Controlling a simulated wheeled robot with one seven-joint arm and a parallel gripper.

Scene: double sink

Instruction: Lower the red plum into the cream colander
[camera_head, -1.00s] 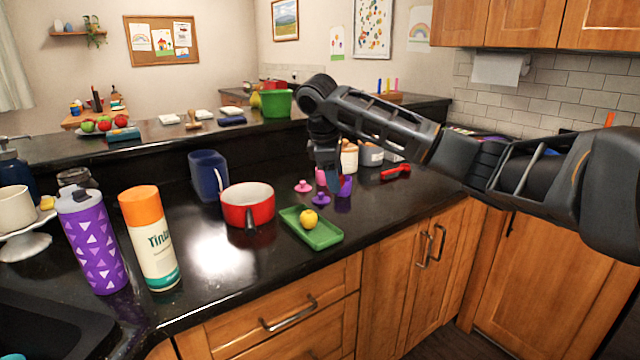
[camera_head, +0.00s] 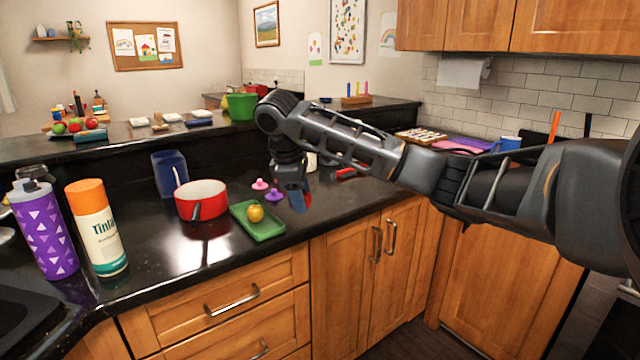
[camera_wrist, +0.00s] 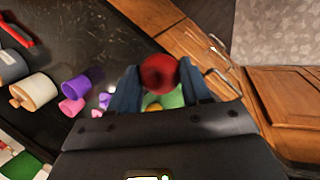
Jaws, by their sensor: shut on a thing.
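The red plum (camera_wrist: 158,72) sits between the blue fingers of my gripper (camera_wrist: 160,88) in the wrist view; the gripper is shut on it. In the head view my gripper (camera_head: 296,198) hangs over the front part of the black counter, right of the green tray (camera_head: 268,232). The plum is mostly hidden there by the fingers. I cannot make out a cream colander in either view.
A yellow fruit (camera_head: 255,213) lies on the green tray. A red pot (camera_head: 201,203), a blue pitcher (camera_head: 169,174), an orange-capped can (camera_head: 97,228) and a purple bottle (camera_head: 44,230) stand to the left. Pink and purple pieces (camera_head: 272,195) lie near the gripper. Bare counter lies before the pot.

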